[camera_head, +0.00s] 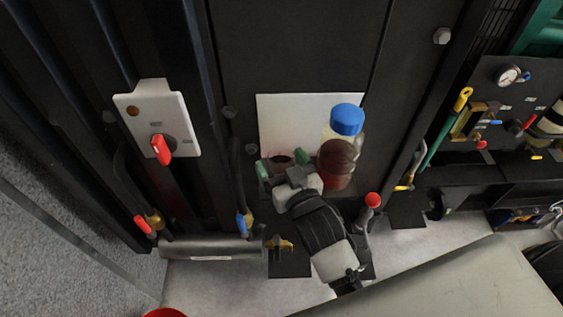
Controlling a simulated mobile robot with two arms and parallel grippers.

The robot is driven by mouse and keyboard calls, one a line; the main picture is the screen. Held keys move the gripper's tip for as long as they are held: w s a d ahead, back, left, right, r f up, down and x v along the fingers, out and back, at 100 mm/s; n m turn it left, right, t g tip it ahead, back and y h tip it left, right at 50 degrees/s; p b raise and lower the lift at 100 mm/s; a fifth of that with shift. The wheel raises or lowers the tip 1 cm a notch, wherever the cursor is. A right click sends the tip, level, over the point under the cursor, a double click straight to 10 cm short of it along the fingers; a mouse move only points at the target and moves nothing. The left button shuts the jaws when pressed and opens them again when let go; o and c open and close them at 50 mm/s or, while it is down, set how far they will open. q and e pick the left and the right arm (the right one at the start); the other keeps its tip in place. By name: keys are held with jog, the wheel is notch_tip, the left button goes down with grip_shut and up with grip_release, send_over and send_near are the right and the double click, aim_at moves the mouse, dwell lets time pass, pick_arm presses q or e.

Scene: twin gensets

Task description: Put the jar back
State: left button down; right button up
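A clear jar (336,177) with a blue lid (347,119) and dark red-brown contents stands upright against a white panel on the black cabinet. My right gripper (282,163) is in front of the lower left part of that panel, to the left of the jar. Its green-tipped fingers are spread apart, and the jar is not between them. A reddish-brown round patch shows between the fingertips; I cannot tell what it is. The gripper's wrist hides the area below and left of the jar. My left gripper is not in view.
A white switch plate (152,117) with a red handle is at the left. A red-knobbed lever (372,200) stands close to the right of my wrist. A gauge panel (520,105) is at the right.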

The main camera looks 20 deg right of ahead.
jog(key=shift+r, duration=0.15)
jog(key=s+d+b, duration=0.1)
jog(key=s+b, duration=0.2)
jog(key=s, duration=0.9)
jog(key=shift+d+b, duration=0.15)
jog(key=shift+b, duration=0.15)
jog(key=shift+w, duration=0.1)
